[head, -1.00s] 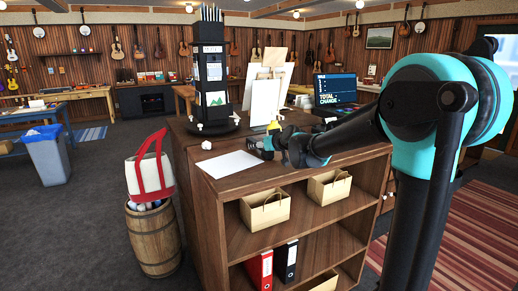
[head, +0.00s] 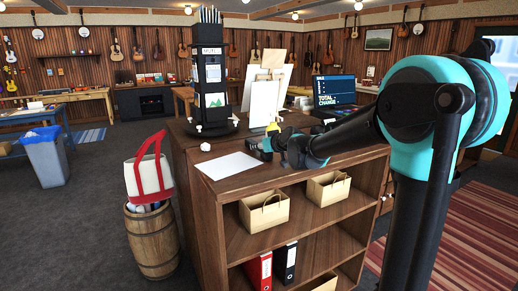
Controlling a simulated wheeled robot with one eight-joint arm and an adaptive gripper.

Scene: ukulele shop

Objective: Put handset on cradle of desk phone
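My gripper (head: 254,144) is low over the counter top (head: 232,187), just right of a white sheet of paper. It is small and dark against the things behind it, so its fingers and anything between them cannot be made out. I cannot pick out the handset, the cradle or the desk phone for sure. My arm covers part of the counter to the right of the gripper.
A white sheet (head: 227,166) lies left of my gripper. A black display tower (head: 210,90), small easels with boards (head: 265,98) and a register screen (head: 334,90) stand behind. A barrel (head: 152,240) with a tote (head: 149,177) stands left.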

